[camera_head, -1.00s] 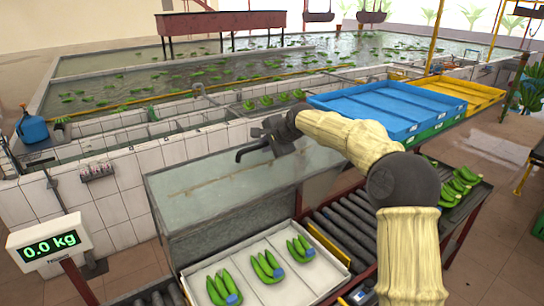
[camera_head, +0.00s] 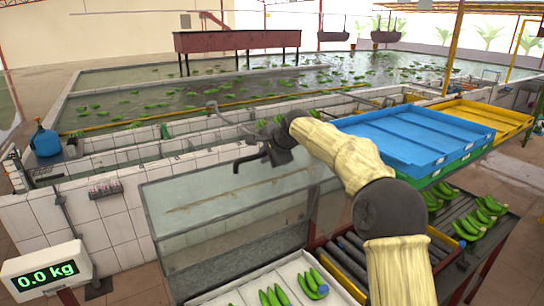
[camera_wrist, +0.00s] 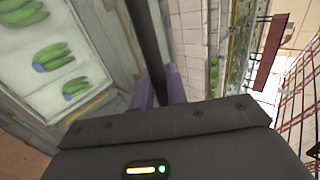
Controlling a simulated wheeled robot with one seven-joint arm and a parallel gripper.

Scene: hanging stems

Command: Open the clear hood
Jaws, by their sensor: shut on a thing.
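The clear hood (camera_head: 225,222) is a see-through panel with a grey rim, standing steeply behind the white tray in the head view. Its lower edge meets the station's frame. A dark bar (camera_head: 248,158), which looks like the hood's handle, shows at its upper edge. My gripper (camera_head: 272,151) is at this bar, above the hood. In the wrist view the purple fingers of my gripper (camera_wrist: 160,88) are shut on the dark bar (camera_wrist: 146,38), one on each side.
A white tray (camera_head: 245,297) with green banana bunches sits in front of the hood. Rollers (camera_head: 345,262) and more bunches lie at right. Blue crates (camera_head: 415,135), a scale display (camera_head: 45,270) and the tiled wall (camera_head: 75,218) stand around.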

